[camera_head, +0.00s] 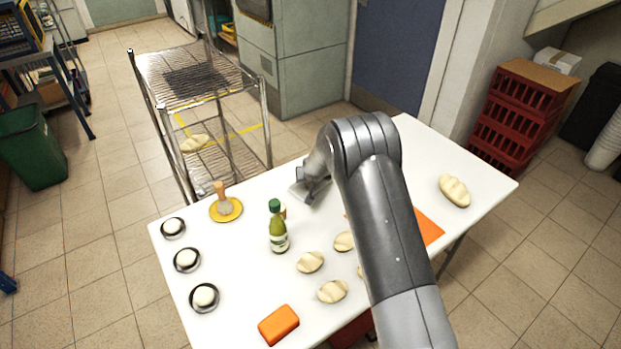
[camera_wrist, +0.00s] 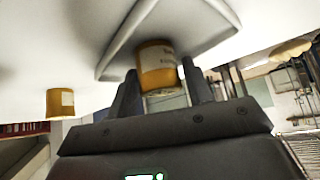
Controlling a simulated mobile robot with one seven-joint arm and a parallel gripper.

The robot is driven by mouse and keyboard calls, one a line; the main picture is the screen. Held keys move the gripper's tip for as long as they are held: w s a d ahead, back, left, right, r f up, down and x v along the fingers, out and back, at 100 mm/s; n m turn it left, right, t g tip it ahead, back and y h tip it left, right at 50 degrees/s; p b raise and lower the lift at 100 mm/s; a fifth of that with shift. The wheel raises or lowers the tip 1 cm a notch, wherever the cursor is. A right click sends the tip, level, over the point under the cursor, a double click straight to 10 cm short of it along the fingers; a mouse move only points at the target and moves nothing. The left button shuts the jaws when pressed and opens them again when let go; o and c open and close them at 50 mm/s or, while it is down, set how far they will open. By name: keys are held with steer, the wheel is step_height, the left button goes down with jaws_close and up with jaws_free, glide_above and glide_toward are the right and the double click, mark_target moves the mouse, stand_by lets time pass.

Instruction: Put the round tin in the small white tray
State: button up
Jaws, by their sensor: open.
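A round amber tin with a pale label (camera_wrist: 155,60) stands at the small white tray (camera_wrist: 113,66) in the wrist view, which shows the table upside down. The tin appears to rest on the tray. My gripper (camera_wrist: 159,72) is open, with one finger on each side of this tin; I cannot tell if they touch it. A second amber item with a label (camera_wrist: 60,103) stands on the table outside the tray. In the head view, the tray (camera_head: 300,195) is at the far table edge, partly hidden by my gripper (camera_head: 312,183), and the tin is hidden.
A green bottle (camera_head: 278,232) stands close to the tray. A brush lies on a yellow plate (camera_head: 226,209). Several loaves, small dark dishes (camera_head: 204,297) and an orange block (camera_head: 278,325) are on the white table (camera_head: 235,270). A wire rack (camera_head: 200,80) stands behind.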

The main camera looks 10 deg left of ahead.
steer(key=v, duration=1.2)
steer(key=s+d+r+m+h, duration=0.1)
steer(key=s+d+r, duration=0.75)
steer(key=r, duration=0.25)
steer(key=s+d+r+m+h, duration=0.1)
steer(key=s+d+r, duration=0.6)
steer(key=d+r, duration=0.3)
steer(key=s+d+r, duration=0.1)
steer(key=s+d, duration=0.3)
steer(key=s, duration=0.8)
steer(key=s+d+r+m+g, duration=0.1)
steer(key=s+d, duration=0.4)
steer(key=s, duration=0.7)
steer(key=shift+s+d+r+m+g+h, duration=0.2)
steer(key=shift+d+r+m+g+h, duration=0.1)
steer(key=shift+r, duration=0.55)
